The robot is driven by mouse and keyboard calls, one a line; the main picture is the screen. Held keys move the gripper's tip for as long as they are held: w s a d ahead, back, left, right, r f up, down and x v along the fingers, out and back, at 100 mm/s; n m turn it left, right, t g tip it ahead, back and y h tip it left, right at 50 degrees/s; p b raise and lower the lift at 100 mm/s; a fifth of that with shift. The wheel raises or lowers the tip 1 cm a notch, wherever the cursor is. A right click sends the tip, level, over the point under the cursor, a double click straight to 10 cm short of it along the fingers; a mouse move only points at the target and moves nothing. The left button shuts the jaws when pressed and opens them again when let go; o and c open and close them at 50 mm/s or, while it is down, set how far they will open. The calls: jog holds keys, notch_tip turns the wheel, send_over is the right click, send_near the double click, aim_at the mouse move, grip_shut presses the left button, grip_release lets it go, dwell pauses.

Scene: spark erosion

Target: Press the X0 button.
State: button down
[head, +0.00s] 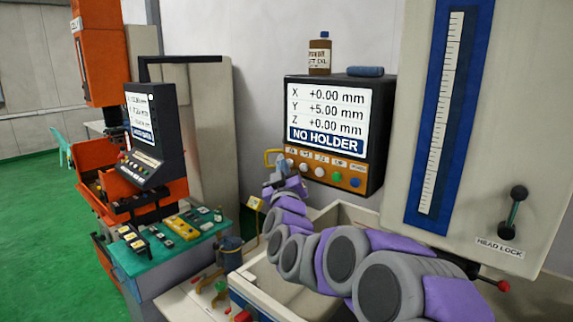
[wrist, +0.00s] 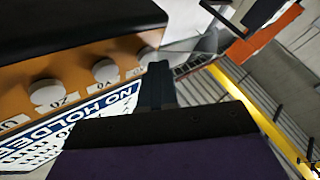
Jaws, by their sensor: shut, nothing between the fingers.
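The display box (head: 328,130) has a row of buttons on its orange lower panel. The Y0 button (wrist: 105,70) and Z0 button (wrist: 47,94) sit farther left there. My gripper (head: 281,163) is shut and empty. In the wrist view its tip (wrist: 158,68) overlaps the X0 area; I cannot tell whether they touch.
The screen reads X +0.00, Y +5.00, Z +0.00 and NO HOLDER. A machine head with a ruler (head: 440,110) is at right. A green-topped table (head: 150,262) with parts is at left.

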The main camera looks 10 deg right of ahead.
jog(key=s+a+p, duration=0.2)
jog(key=s+a, duration=0.1)
jog(key=a, duration=0.2)
jog(key=shift+s+p, duration=0.3)
dwell(0.4)
dwell(0.4)
